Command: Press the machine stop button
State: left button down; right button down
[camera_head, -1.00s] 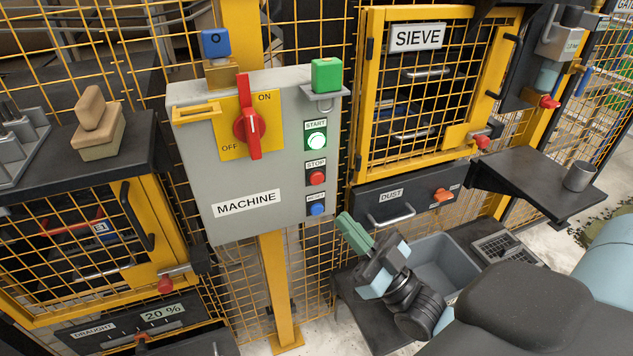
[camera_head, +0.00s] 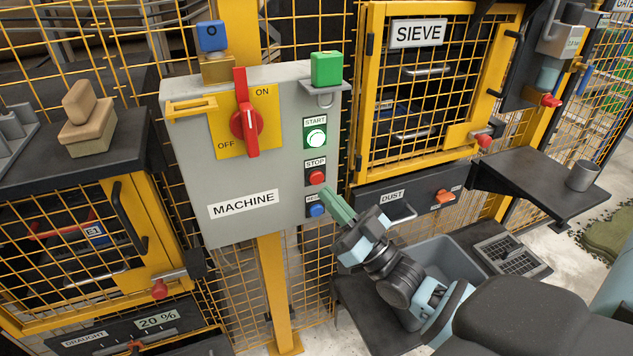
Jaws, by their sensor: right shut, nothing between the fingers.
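The red stop button (camera_head: 317,177) sits under a STOP label on the right side of the grey machine panel (camera_head: 232,180). The lit start button (camera_head: 316,138) is above it and the blue reset button (camera_head: 317,210) is below it. My right gripper (camera_head: 327,190) is shut and empty, its green fingers pointing up and left toward the panel. The fingertips appear just below the stop button and partly cover the reset label. I cannot tell whether they touch the panel. My left gripper is not in view.
A red rotary switch (camera_head: 246,122) stands upright on its yellow plate. A green block (camera_head: 326,69) is on a bracket at the panel's top right. The SIEVE door (camera_head: 363,100) is right of the panel. A grey bin (camera_head: 452,262) and a black shelf (camera_head: 520,183) lie further right.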

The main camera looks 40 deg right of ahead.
aim_at(313, 176)
jog(key=shift+w+d, duration=0.2)
jog(key=shift+w, duration=0.5)
dwell(1.6)
jog(key=shift+w+d, duration=0.1)
jog(key=shift+w, duration=0.3)
jog(key=shift+w+d, duration=0.1)
jog(key=shift+w, duration=0.3)
dwell(0.7)
dwell(0.4)
jog(key=shift+s+a, duration=0.25)
jog(key=shift+s, duration=0.55)
jog(key=shift+s, duration=0.15)
